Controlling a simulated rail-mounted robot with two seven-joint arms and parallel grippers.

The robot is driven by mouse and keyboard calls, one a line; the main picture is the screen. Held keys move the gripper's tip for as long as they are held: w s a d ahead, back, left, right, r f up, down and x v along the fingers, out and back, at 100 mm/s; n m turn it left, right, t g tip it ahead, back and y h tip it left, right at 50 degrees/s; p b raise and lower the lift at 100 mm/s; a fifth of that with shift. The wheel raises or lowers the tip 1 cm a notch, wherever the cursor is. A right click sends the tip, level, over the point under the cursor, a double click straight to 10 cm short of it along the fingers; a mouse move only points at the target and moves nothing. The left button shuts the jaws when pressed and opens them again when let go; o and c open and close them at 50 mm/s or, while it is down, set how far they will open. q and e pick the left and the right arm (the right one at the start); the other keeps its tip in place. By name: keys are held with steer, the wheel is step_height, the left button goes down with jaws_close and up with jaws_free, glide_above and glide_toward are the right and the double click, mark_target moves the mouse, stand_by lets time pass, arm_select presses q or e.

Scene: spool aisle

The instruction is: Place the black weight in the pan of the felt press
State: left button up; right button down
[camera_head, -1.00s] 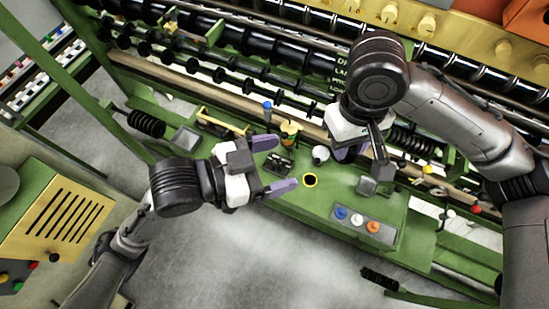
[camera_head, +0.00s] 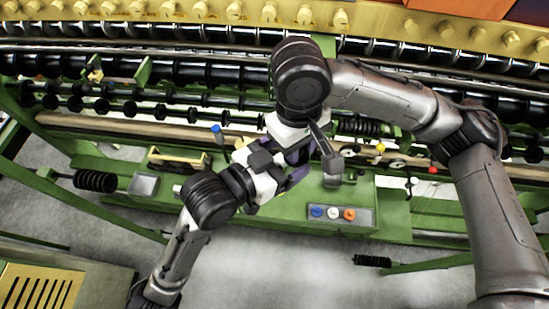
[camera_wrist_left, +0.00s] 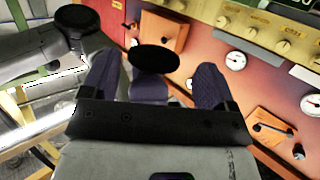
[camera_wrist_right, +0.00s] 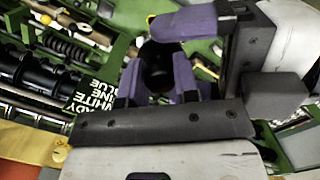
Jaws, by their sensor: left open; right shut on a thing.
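In the left wrist view, the black weight (camera_wrist_left: 155,58) shows as a round dark disc between the spread purple fingers of my left gripper (camera_wrist_left: 160,85). In the right wrist view, the dark weight (camera_wrist_right: 155,65) sits between the fingers of my right gripper (camera_wrist_right: 157,85), which is shut on it. A purple left-gripper finger (camera_wrist_right: 184,24) crosses close beside it. In the head view, my left gripper (camera_head: 290,182) and right gripper (camera_head: 298,158) meet above the green bench, and they hide the weight. I cannot make out the felt press or its pan for sure.
The green bench (camera_head: 398,222) carries a button box (camera_head: 332,213) with blue, white and orange buttons. A yellow frame (camera_head: 180,160) and a grey square tray (camera_head: 143,184) stand to the left. Black rollers (camera_head: 110,105) run behind. Grey floor lies in front.

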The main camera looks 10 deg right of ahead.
arm_select(q)
steer(key=shift+d, duration=0.15)
steer(key=shift+c, duration=0.3)
steer(key=shift+w, duration=0.15)
steer(key=c, duration=0.9)
steer(key=shift+c, duration=0.3)
arm_select(e)
steer(key=c, duration=1.1)
jaws_free()
arm_select(q)
steer(key=shift+w, duration=0.15)
arm_select(e)
steer(key=o, duration=0.3)
steer(key=shift+s+a+f, duration=0.1)
steer(key=shift+s, duration=0.05)
steer(key=shift+c, duration=0.3)
